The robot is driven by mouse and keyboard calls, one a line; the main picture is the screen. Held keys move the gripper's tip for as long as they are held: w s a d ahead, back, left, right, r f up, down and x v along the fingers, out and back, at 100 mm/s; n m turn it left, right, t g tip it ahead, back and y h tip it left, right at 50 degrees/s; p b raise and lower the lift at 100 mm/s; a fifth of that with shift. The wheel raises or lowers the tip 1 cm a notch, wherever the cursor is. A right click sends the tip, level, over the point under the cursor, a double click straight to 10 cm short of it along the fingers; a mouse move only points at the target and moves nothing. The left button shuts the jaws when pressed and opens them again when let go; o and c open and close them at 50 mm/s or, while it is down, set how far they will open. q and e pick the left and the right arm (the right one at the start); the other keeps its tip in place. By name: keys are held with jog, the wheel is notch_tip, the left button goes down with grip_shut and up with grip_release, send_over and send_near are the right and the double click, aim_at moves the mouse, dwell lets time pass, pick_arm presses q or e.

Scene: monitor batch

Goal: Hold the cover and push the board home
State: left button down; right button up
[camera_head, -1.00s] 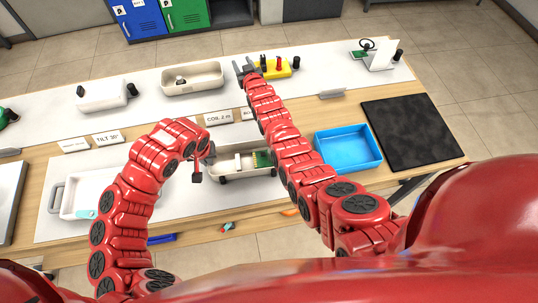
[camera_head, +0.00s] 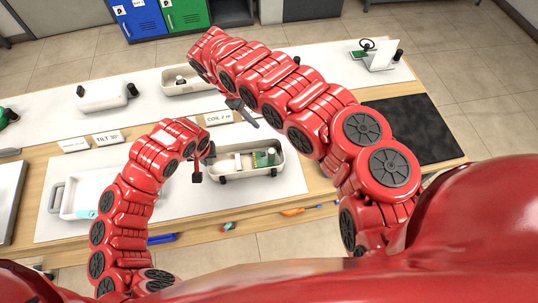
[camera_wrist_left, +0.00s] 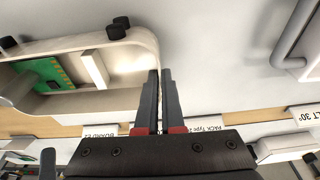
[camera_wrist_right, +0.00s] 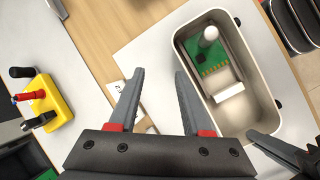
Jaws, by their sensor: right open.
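The cover (camera_head: 232,174) is a cream, open-topped shell on the white mat; it also shows in the right wrist view (camera_wrist_right: 262,72). The green board (camera_head: 268,158) lies inside its right end, gold contacts facing a white rib (camera_wrist_right: 230,92); a white round-topped post (camera_wrist_right: 210,34) rises by the board. I cannot tell how deep the board sits. My left gripper (camera_wrist_left: 160,72) is closed at the cover's left end, with the end wall apparently between its fingers. My right gripper (camera_wrist_right: 160,76) is open and empty, behind and above the cover in the head view (camera_head: 246,112).
A yellow block (camera_wrist_right: 42,108) with several knobs stands at the back. A white tray (camera_head: 70,205) is at left, a black mat (camera_head: 425,125) at right. Label cards (camera_head: 106,138) stand behind the cover. My right arm hides part of the table.

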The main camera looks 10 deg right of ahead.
aim_at(269, 150)
jog(key=s+a+n+h, duration=0.15)
jog(key=s+n, duration=0.25)
jog(key=s, duration=0.4)
jog(key=shift+g, duration=0.3)
jog(key=shift+a+x, duration=0.1)
jog(key=shift+x, duration=1.45)
jog(key=shift+a+x, duration=0.15)
jog(key=shift+x, duration=1.45)
jog(key=shift+s+f, duration=0.1)
jog(key=shift+s, duration=0.05)
jog(key=shift+c, duration=0.3)
grip_shut()
